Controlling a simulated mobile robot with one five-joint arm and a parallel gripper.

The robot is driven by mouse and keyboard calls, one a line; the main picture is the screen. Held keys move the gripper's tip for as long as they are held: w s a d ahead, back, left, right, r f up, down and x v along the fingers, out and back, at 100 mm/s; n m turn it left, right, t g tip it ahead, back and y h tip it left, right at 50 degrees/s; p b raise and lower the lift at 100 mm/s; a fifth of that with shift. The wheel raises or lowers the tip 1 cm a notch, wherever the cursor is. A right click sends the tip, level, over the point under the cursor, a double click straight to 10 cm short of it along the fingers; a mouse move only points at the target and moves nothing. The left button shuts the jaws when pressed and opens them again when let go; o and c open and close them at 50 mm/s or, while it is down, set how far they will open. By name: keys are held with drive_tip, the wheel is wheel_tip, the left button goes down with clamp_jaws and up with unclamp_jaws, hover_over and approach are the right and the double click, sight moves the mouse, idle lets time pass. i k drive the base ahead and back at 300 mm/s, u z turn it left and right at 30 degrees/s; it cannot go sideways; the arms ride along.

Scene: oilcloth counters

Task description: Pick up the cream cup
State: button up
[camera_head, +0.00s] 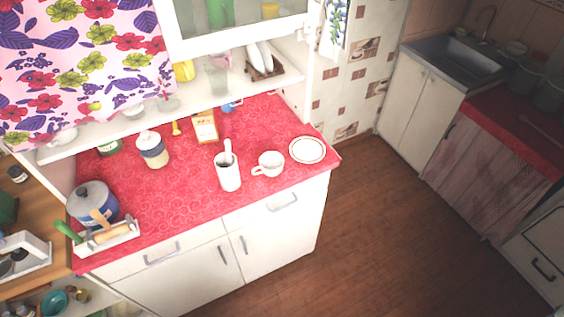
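The cream cup (270,164) stands upright on the red oilcloth counter (185,205), towards its right end. Its handle points left, towards a taller white mug (228,175) that has something upright in it. A white plate with a dark ring (307,150) lies just right of the cup. The cup's rim and front side are in plain sight. My gripper is not in view.
A white jar (152,149), a small carton (205,126) and a blue-grey pot (92,202) stand on the counter. A white holder (105,236) with utensils is at the front left. A shelf (205,99) overhangs the back. The brown floor (350,225) is clear.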

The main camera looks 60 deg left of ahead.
sight(271, 163)
drive_tip(key=u, duration=3.15)
